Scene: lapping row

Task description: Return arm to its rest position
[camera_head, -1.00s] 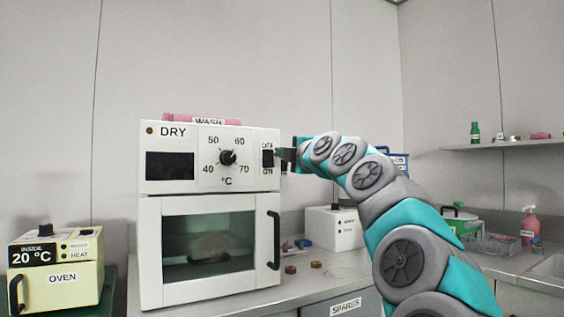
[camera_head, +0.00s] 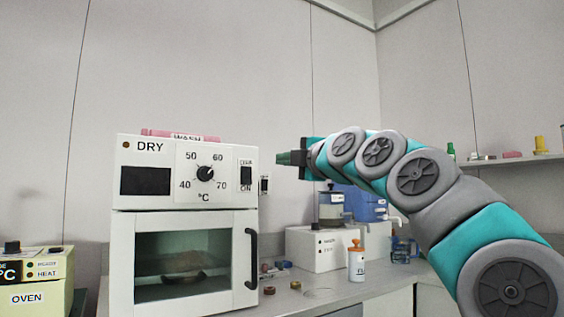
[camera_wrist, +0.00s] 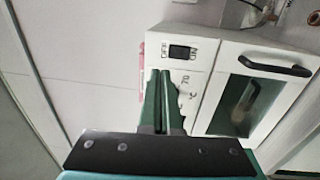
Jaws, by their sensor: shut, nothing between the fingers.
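My arm reaches in from the right in the head view, and my gripper (camera_head: 284,158) points left, held in the air just right of the white DRY cabinet (camera_head: 183,263). The gripper is shut and empty. In the wrist view its closed green fingers (camera_wrist: 162,100) point at the cabinet front (camera_wrist: 225,85), near the OFF/ON rocker switch (camera_wrist: 180,52). In the head view the switch (camera_head: 246,176) is uncovered, with a gap between it and the fingertips. The cabinet's temperature knob (camera_head: 205,173) and black door handle (camera_head: 252,258) also show.
A yellowish OVEN box (camera_head: 40,284) stands at lower left. Right of the cabinet are a white-orange bottle (camera_head: 356,262), a white box (camera_head: 312,250) and small rings (camera_head: 269,291) on the bench. A shelf (camera_head: 510,159) hangs at right. The space above the arm is clear.

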